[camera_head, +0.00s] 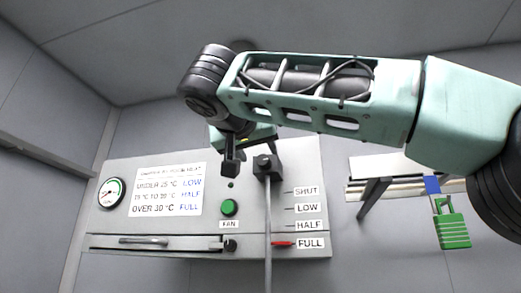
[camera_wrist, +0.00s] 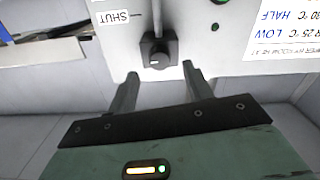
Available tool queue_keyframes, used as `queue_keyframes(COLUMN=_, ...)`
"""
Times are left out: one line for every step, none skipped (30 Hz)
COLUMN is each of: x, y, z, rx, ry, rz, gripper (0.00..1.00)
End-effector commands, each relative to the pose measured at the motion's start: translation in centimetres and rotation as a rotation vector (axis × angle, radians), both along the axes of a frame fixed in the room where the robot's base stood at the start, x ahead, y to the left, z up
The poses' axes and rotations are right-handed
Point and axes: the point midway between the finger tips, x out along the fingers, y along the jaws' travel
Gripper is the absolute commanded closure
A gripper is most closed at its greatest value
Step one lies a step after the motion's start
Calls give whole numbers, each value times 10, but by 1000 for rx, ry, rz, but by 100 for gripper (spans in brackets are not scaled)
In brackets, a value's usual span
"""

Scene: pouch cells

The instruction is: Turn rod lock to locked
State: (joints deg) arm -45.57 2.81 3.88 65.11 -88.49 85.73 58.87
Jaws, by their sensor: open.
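The rod lock appears to be the black block with a round knob (camera_head: 266,165) at the top of the vertical grey rod (camera_head: 267,222) on the grey panel. In the wrist view this black knob (camera_wrist: 157,52) shows a small pale mark; I cannot tell which position it is in. My gripper (camera_head: 231,162) is in front of the panel's upper edge, just left of the block in the head view. In the wrist view my gripper (camera_wrist: 160,88) is open, with the knob beyond and between its fingers, apart from them. Nothing is between the fingers.
The panel (camera_head: 145,225) carries SHUT, LOW, HALF and FULL labels with a red pointer (camera_head: 283,243) at FULL.

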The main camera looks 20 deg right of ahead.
Motion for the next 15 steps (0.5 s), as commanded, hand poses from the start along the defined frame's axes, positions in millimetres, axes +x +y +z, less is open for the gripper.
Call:
queue_keyframes(x=7, y=-7, z=3, rx=-1, ry=1, rz=-4, gripper=49)
queue_keyframes(x=10, y=-9, z=3, rx=0, ry=0, rz=-3, gripper=49)
queue_keyframes(x=15, y=-12, z=3, rx=0, ry=0, rz=-3, gripper=49)
queue_keyframes(x=18, y=-14, z=3, rx=0, ry=1, rz=-2, gripper=49)
queue_keyframes(x=21, y=-15, z=3, rx=0, ry=1, rz=-1, gripper=49)
queue_keyframes(x=24, y=-17, z=2, rx=0, ry=1, rz=-1, gripper=49)
queue_keyframes(x=26, y=-19, z=2, rx=-1, ry=0, rz=-1, gripper=49)
queue_keyframes(x=27, y=-20, z=1, rx=0, ry=0, rz=-1, gripper=49)
queue_keyframes(x=29, y=-21, z=1, rx=0, ry=0, rz=-1, gripper=49)
queue_keyframes(x=29, y=-22, z=1, rx=1, ry=-1, rz=-1, gripper=49)
queue_keyframes(x=30, y=-22, z=1, rx=1, ry=0, rz=-1, gripper=49)
queue_keyframes(x=31, y=-23, z=0, rx=1, ry=0, rz=-1, gripper=49)
queue_keyframes(x=31, y=-23, z=0, rx=1, ry=0, rz=0, gripper=49)
queue_keyframes(x=31, y=-23, z=0, rx=1, ry=-1, rz=0, gripper=49)
queue_keyframes(x=31, y=-23, z=0, rx=1, ry=-1, rz=0, gripper=49)
